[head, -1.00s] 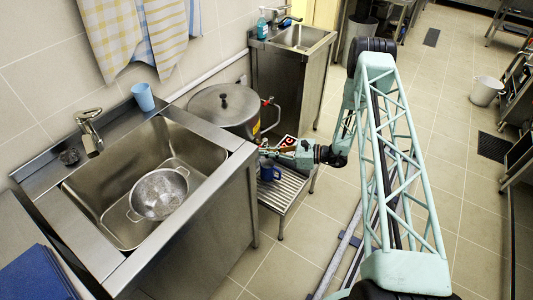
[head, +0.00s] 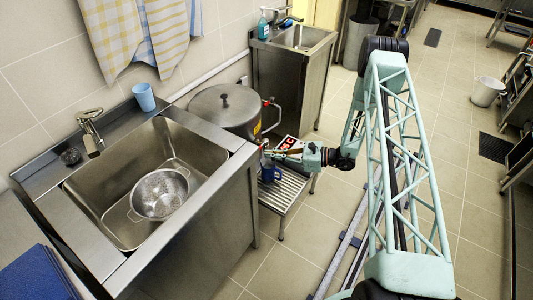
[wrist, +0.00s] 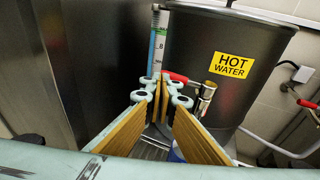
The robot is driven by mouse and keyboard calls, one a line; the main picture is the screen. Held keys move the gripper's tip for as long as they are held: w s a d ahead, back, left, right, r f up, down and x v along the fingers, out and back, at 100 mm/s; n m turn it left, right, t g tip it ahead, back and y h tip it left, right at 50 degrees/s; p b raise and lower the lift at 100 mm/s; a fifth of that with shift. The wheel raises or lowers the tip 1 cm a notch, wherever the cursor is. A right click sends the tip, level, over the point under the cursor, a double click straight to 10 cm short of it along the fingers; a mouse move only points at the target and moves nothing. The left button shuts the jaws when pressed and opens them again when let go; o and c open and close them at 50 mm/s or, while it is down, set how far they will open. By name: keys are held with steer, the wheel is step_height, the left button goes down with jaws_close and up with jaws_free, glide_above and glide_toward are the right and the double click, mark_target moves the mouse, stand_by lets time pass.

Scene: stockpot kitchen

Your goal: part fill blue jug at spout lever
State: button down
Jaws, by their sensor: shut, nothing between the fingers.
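The steel stockpot (head: 226,104) stands beyond the sink, and its wall in the wrist view bears a yellow HOT WATER label (wrist: 232,65). Its tap (wrist: 206,95) has a red lever (wrist: 177,77), just beyond my fingertips in the wrist view. The blue jug (head: 268,173) stands on the slatted stand below; only a sliver of the jug shows in the wrist view (wrist: 174,156), behind my fingers. My gripper (head: 267,152) is shut and empty, above the jug and near the tap. I cannot tell whether a fingertip touches the lever.
A sight tube (wrist: 158,38) with a scale and blue liquid stands beside the pot. The sink (head: 108,215) holds a colander (head: 160,194). A light-blue cup (head: 144,97) stands on the sink's back ledge. The slatted stand (head: 284,190) has bare slats in front of the jug.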

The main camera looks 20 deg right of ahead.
steer(key=s+d+r+p, duration=0.1)
steer(key=s+d+r, duration=0.1)
steer(key=s+d, duration=0.4)
steer(key=shift+s+d+p, duration=0.25)
steer(key=shift+s+p, duration=0.05)
steer(key=shift+s, duration=0.6)
steer(key=shift+r, duration=0.1)
steer(key=s+a+r+n+g+h, duration=0.1)
steer(key=s+a+r+n+g, duration=0.25)
steer(key=r, duration=0.85)
steer(key=s+a+r+n+g+h, duration=0.15)
steer(key=s+a+r+n, duration=0.3)
steer(key=r, duration=0.65)
steer(key=s+a+r+n+g, duration=0.3)
steer(key=a+r+n+g, duration=0.15)
steer(key=r, duration=0.75)
steer(key=s+a+r+n+h, duration=0.4)
steer(key=s+r, duration=0.8)
steer(key=s+d+r+n+t+h, duration=0.1)
steer(key=s+r+n+h, duration=0.1)
steer(key=s+r, duration=0.2)
steer(key=s+d+r+n+t+h, duration=0.2)
steer(key=s+r+n, duration=0.1)
steer(key=s, duration=0.8)
steer(key=s+d+r+n+t+h, duration=0.2)
steer(key=s+r+h, duration=0.1)
steer(key=s, duration=0.4)
steer(key=shift+s+d+r, duration=0.25)
steer(key=shift+r, duration=0.6)
